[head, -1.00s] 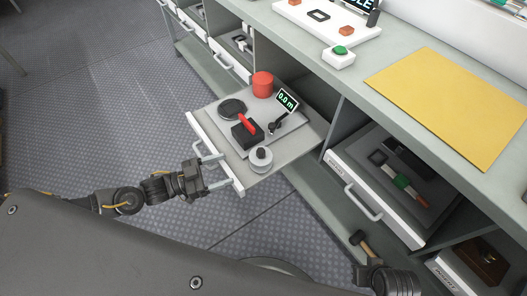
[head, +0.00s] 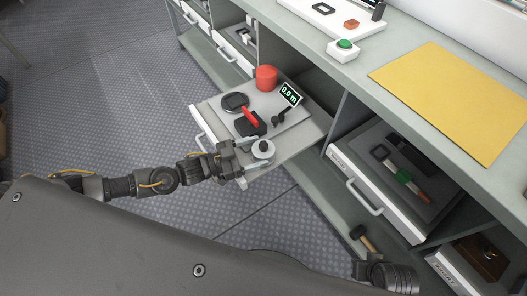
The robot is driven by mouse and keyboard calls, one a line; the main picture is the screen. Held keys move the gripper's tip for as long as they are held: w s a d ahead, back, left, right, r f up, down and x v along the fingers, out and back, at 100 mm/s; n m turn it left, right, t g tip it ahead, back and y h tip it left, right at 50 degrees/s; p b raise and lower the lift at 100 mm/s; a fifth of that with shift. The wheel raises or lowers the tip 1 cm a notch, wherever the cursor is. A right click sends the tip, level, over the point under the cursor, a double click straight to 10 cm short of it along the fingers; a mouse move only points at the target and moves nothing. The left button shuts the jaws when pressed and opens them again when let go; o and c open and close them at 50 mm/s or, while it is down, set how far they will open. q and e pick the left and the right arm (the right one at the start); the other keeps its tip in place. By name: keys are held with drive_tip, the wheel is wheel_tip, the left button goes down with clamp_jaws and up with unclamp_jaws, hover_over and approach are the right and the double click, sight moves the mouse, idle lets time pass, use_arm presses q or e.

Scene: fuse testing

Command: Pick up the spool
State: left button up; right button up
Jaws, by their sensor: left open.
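A small pale grey round piece with a dark knob on top (head: 263,150) stands at the near corner of the pulled-out drawer tray (head: 292,152); it looks most like the spool, though I cannot be sure.
The tray also holds a black disc (head: 235,101), a black block with a red lever (head: 250,123) and a small display (head: 290,94). Another open drawer (head: 344,158) is at the right. A yellow sheet (head: 450,100) and green button (head: 344,44) are on the bench.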

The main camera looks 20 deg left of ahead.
use_arm(q)
drive_tip(key=shift+w+d, duration=0.3)
drive_tip(key=shift+d, duration=0.1)
drive_tip(key=c, duration=0.8)
drive_tip(key=shift+o, duration=0.2)
drive_tip(key=shift+r, duration=0.15)
